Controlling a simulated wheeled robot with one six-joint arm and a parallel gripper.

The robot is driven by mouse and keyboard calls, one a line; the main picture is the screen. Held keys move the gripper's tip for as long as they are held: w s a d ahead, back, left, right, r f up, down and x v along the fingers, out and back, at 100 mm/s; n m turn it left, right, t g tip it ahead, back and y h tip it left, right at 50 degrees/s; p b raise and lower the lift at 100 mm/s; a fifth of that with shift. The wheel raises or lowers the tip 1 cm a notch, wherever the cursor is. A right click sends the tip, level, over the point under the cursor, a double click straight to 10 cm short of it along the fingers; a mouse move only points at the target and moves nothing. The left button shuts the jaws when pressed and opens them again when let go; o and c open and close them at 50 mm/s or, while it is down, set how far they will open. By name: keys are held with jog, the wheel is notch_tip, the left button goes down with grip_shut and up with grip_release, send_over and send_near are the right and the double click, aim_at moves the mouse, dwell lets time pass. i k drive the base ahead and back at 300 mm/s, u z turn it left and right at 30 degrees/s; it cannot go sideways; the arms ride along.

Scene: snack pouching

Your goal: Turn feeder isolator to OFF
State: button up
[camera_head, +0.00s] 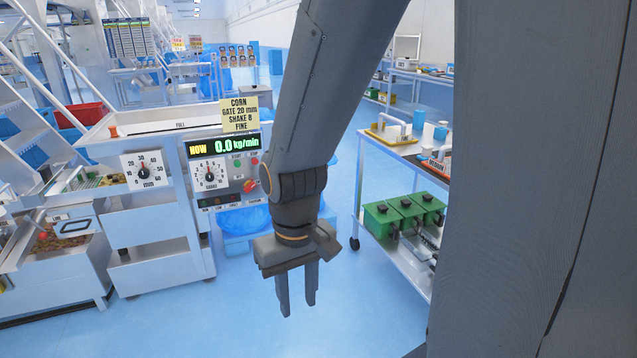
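A red rotary knob (250,186) sits at the lower right of the white feeder's control panel. It looks like the feeder isolator; its handle appears slanted, and its markings are too small to read. My gripper (297,304) hangs fingers down in front and to the right of the panel. Its two fingers are apart with nothing between them, and it is not touching the knob. My arm passes close to the panel's right edge and covers what lies behind it.
A black gate dial (142,174) and a shake dial (210,177) are on the feeder. A yellow note (239,116) stands above the display. A trolley (377,154) with green boxes (384,219) stands at right. Blue floor (250,320) is clear below my gripper.

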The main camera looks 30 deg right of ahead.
aim_at(249, 185)
jog(key=z, duration=0.25)
jog(key=i, duration=1.45)
